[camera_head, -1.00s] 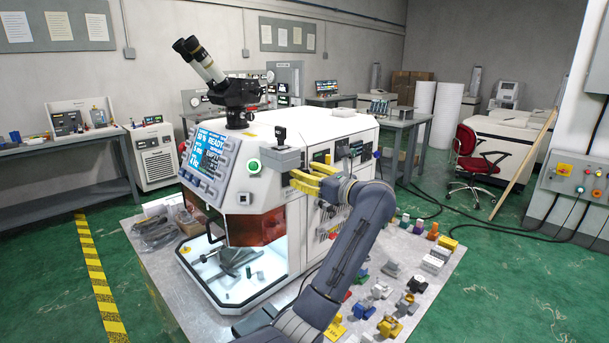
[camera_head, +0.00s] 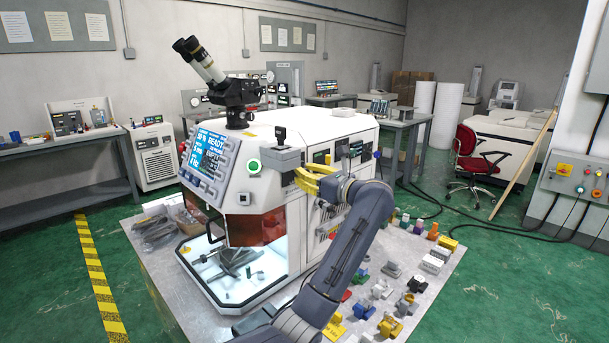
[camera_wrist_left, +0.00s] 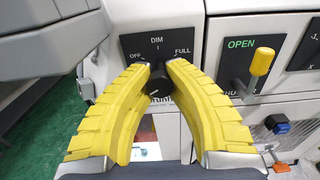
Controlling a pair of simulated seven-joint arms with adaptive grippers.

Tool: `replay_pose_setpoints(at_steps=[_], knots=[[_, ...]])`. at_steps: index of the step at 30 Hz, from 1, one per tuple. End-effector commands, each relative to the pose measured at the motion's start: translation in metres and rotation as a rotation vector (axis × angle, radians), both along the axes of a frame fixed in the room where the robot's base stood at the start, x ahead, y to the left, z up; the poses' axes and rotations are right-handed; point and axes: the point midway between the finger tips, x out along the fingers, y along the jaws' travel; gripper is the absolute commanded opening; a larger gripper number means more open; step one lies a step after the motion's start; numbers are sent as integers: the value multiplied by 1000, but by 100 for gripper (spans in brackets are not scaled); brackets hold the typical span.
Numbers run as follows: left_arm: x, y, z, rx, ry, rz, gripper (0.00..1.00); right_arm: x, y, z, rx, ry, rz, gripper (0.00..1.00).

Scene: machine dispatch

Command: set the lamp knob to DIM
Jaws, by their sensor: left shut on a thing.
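The lamp knob (camera_wrist_left: 158,84) is a dark round knob on a black plate (camera_wrist_left: 158,48) lettered OFF, DIM and FULL, seen in the left wrist view. DIM is at the top centre, OFF to the left, FULL to the right. My left gripper (camera_wrist_left: 160,76) has its yellow fingers shut on the knob, one on each side. Which mark the knob points to is hard to tell. In the head view the left gripper (camera_head: 308,180) reaches the right side of the white machine (camera_head: 310,128), and its fingers hide the knob. My right gripper is not in view.
A grey box (camera_head: 283,158) juts from the machine near my fingers. Several small coloured parts lie on the table (camera_head: 437,287) to the right.

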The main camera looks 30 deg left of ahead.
Motion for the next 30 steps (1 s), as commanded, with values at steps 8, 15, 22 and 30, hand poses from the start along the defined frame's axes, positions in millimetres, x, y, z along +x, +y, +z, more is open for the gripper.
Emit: replay_pose_setpoints(at_steps=[8,15,22,30], knots=[[0,-1,-3,-5,-5,-1,0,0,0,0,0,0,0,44],[1,-1,-4,-28,-90,-1,0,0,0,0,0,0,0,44],[1,-1,-4,-71,-273,-2,0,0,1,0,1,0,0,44],[1,-1,-5,-128,-524,0,0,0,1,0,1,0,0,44]])
